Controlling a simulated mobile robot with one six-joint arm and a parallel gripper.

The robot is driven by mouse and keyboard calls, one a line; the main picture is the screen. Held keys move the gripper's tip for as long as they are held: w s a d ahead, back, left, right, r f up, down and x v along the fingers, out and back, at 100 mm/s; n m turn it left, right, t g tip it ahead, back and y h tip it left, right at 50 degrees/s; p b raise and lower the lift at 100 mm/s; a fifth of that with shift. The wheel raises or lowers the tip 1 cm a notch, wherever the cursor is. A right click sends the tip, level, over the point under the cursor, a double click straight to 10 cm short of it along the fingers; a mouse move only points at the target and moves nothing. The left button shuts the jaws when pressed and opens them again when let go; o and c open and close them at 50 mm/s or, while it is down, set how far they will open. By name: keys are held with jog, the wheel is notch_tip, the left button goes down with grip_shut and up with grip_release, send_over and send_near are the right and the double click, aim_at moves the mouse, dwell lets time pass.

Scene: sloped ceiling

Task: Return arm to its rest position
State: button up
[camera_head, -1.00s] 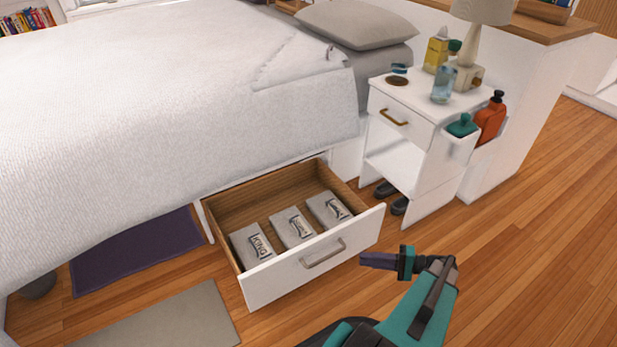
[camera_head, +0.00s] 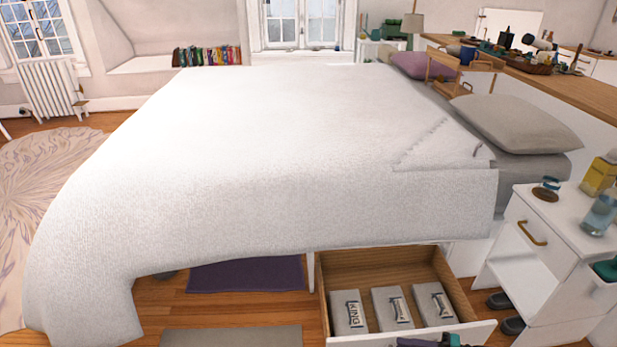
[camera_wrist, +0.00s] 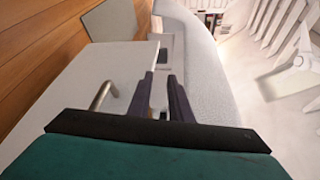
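My gripper (camera_wrist: 162,90) shows in the wrist view with its two dark fingers apart and nothing seen between them. In the head view only a small part of my gripper (camera_head: 430,341) shows at the bottom edge, in front of the open drawer (camera_head: 455,288). The drawer's white front (camera_wrist: 75,100) and metal handle (camera_wrist: 103,95) lie left of the fingers in the wrist view. The rest of my arm is out of the head view.
Several grey-white packages (camera_head: 391,308) lie in the drawer under the bed (camera_head: 250,150). A white nightstand (camera_head: 550,215) with bottles stands at the right. A purple mat (camera_head: 247,274) and a grey mat (camera_head: 232,336) lie on the wooden floor.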

jog(key=s+a+r+n+g+h+p, duration=0.1)
jog(key=s+a+r+n+g+p, duration=0.2)
jog(key=a, duration=0.5)
jog(key=s+a+r+n+g+h+p, duration=0.1)
jog(key=s+a+g+p, duration=0.25)
jog(key=a+p, duration=0.35)
jog(key=s+a+r+n+g+h+p, duration=0.1)
jog(key=s+a+r+g+h+p, duration=0.15)
jog(key=a+g, duration=0.45)
jog(key=s+a+r+n+h+p, duration=0.1)
jog(key=s+a+n+h+p, duration=0.15)
jog(key=s+h+p, duration=0.55)
jog(key=d+f+m+t+h+b, duration=0.1)
jog(key=d+f+t+h, duration=0.1)
jog(key=d, duration=0.6)
jog(key=shift+w, duration=0.15)
jog(key=shift+h, duration=0.25)
